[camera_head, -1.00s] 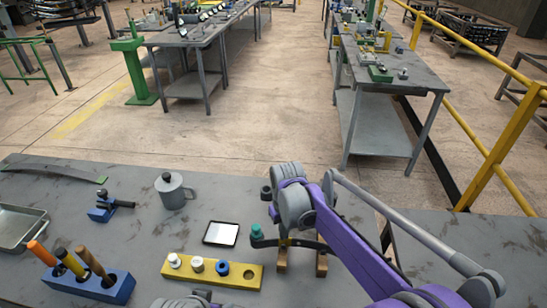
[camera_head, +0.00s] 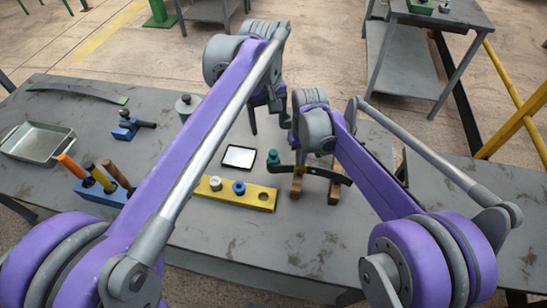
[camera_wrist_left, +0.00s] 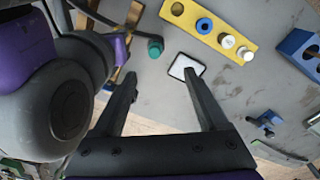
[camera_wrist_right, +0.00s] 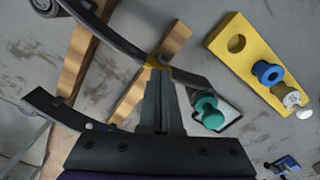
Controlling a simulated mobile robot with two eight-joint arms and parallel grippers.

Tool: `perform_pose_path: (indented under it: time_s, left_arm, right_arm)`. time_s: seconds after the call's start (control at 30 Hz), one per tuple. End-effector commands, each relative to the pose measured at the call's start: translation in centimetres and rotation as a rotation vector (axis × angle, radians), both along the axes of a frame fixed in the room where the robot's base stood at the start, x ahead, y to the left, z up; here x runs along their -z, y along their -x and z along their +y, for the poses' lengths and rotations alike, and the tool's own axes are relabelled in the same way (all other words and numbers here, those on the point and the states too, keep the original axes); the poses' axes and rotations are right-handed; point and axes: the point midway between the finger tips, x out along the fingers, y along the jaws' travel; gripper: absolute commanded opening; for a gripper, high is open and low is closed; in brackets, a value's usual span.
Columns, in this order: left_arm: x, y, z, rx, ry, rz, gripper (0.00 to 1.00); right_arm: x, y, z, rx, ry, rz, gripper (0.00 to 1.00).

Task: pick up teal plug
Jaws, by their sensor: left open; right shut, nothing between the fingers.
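The teal plug (camera_head: 273,157) stands at the left end of a dark curved leaf spring (camera_head: 325,173); I cannot tell if it sits in or on that end. It also shows in the left wrist view (camera_wrist_left: 155,47) and right wrist view (camera_wrist_right: 207,110). My left gripper (camera_head: 268,118) is open and empty above the table behind the plug; in its wrist view the plug appears beyond and between the fingertips (camera_wrist_left: 161,75). My right gripper (camera_wrist_right: 160,75) is shut and empty over the spring, with the plug to its right in its wrist view.
A yellow block (camera_head: 235,196) holds white and blue plugs and has an empty hole at its right end. Wooden blocks (camera_head: 335,190) support the spring. A dark-framed pad (camera_head: 239,157), a grey mug (camera_head: 187,106) and a tool holder (camera_head: 95,191) are nearby.

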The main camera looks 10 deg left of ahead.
Motion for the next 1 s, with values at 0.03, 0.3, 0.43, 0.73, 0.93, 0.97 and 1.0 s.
perform_pose_path:
  time_s: [0.03,0.3,0.43,0.73,0.93,0.97,1.0]
  left_arm:
    - [0.0,-0.8,-0.3,-0.018,0.000,0.015,0.76]
    - [0.7,-2.0,-0.8,-0.068,-0.002,0.052,0.76]
    - [3.1,-2.0,-0.8,-0.068,-0.002,0.052,0.76]
    - [8.6,-2.0,-0.8,-0.067,-0.002,0.051,0.76]
    - [9.8,-2.0,-0.8,-0.067,-0.002,0.051,0.76]
    - [10.2,-2.0,-0.8,-0.067,-0.002,0.051,0.76]
    - [10.7,-2.0,-0.8,-0.067,-0.002,0.051,0.76]
  right_arm:
    - [0.5,0.2,0.0,0.000,0.000,0.004,0.00]
    - [0.5,0.2,0.0,0.000,0.000,0.004,0.00]
    - [0.5,0.2,0.0,0.000,0.000,0.004,0.00]
    - [0.5,0.2,0.0,0.000,0.000,0.004,0.00]
    - [0.5,0.2,0.0,0.000,0.000,0.004,0.00]
    - [0.5,0.2,0.0,0.000,0.000,0.004,0.00]
    - [0.5,0.2,0.0,0.000,0.000,0.004,0.00]
